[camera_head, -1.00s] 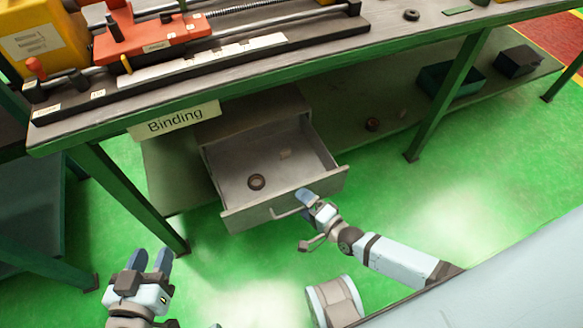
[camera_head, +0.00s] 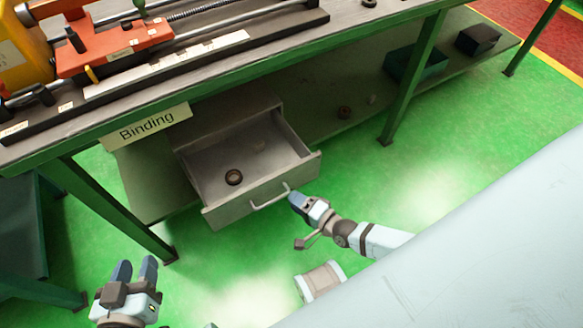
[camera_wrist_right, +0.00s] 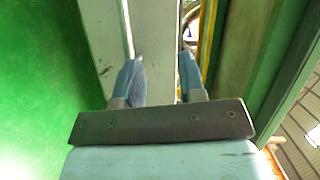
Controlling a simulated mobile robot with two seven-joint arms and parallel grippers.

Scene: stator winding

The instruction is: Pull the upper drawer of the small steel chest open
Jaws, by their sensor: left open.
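The small steel chest (camera_head: 228,112) stands on the shelf under the bench. Its upper drawer (camera_head: 262,204) is pulled well out, with its inside in view. My left gripper (camera_head: 136,264) is open and empty, low at the left, away from the chest.
Green table legs (camera_head: 118,214) stand either side. A dark green box (camera_head: 415,62) and a black box (camera_head: 478,39) sit on the shelf at the right.

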